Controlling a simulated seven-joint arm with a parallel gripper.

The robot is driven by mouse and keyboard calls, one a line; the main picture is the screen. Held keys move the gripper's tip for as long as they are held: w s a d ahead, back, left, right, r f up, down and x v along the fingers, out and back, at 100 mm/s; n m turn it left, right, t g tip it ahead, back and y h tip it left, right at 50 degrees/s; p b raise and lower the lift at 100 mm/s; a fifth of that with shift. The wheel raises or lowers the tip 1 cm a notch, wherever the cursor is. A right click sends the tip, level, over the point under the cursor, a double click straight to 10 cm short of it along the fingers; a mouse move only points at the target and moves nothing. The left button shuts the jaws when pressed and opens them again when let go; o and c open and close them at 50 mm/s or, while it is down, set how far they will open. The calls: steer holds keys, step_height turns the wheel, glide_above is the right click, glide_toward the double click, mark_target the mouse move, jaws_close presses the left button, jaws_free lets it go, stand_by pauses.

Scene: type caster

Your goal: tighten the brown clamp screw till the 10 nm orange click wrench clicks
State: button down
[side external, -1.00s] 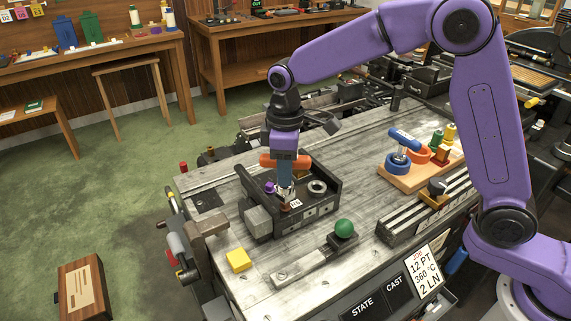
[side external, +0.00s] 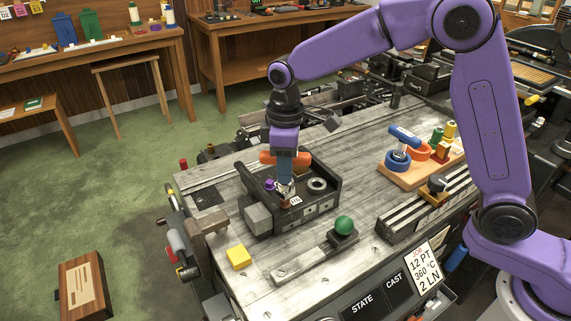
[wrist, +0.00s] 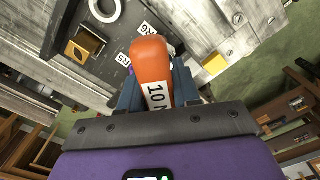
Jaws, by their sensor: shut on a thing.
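My gripper (side external: 286,168) points down over the black open-topped casting box (side external: 322,207) and is shut on the orange click wrench. The wrench's orange handle (side external: 268,157) lies crosswise between the jaws in the side view. In the wrist view the orange wrench (wrist: 152,72) sits between the fingers, with a label reading "10 N", partly cut off. Its lower end reaches down into the box. The brown clamp screw (side external: 285,204) shows only as a small patch under it. I cannot tell how well the wrench is seated on the screw.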

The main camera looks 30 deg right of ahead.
steer(key=shift+f, duration=1.4)
steer(key=n, duration=0.5)
steer(key=shift+n, duration=0.3)
steer(key=n, duration=0.4)
steer(key=shift+n, duration=0.4)
